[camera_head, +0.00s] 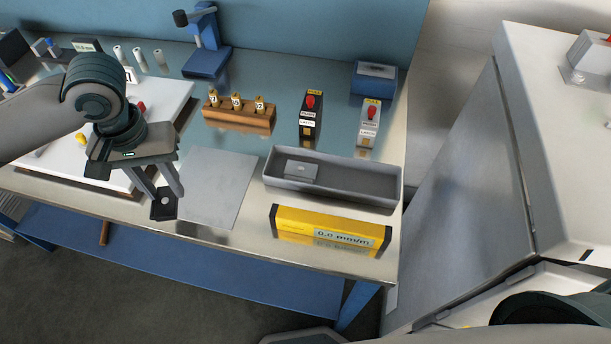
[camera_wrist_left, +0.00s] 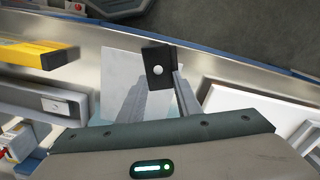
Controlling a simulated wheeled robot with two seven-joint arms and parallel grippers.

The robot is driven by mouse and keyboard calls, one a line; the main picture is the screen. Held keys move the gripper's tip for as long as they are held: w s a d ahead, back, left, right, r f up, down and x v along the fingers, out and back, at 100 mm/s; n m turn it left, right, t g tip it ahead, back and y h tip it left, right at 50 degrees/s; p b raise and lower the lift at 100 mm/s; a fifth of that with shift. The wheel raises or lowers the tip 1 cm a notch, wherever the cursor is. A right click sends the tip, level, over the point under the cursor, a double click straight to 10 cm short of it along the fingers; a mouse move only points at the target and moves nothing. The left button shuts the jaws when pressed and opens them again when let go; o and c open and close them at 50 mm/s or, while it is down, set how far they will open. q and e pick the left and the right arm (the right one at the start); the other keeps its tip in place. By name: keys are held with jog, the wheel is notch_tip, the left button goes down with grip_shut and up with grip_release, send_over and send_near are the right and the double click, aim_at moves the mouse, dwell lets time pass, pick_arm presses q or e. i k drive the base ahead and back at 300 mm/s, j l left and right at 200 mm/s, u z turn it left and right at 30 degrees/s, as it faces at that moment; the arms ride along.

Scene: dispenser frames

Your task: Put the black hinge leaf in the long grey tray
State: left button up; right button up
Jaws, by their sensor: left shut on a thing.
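My left gripper (camera_head: 168,188) is shut on the black hinge leaf (camera_head: 163,207), a small dark plate with a pale round spot. It holds the leaf above the table's front edge, left of the grey plate on the table. In the left wrist view the black hinge leaf (camera_wrist_left: 158,68) is at the fingertips of my left gripper (camera_wrist_left: 163,85). The long grey tray (camera_head: 383,192) stands to the right, apart from the gripper. A small grey piece (camera_head: 301,170) lies in its left end. My right gripper is not in view.
A flat grey plate (camera_head: 217,185) lies between my left gripper and the tray. A yellow level (camera_head: 330,231) stands in front of the tray. A wooden block (camera_head: 238,119) with tagged pieces and two red-topped dispensers (camera_head: 310,118) stand behind. A white board (camera_head: 165,108) is at left.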

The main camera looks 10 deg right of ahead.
aim_at(364, 185)
jog(key=k+l+z, duration=0.15)
jog(key=l+z, duration=0.15)
jog(key=k+l+z, duration=0.25)
jog(key=l, duration=0.15)
jog(key=l+z, duration=0.3)
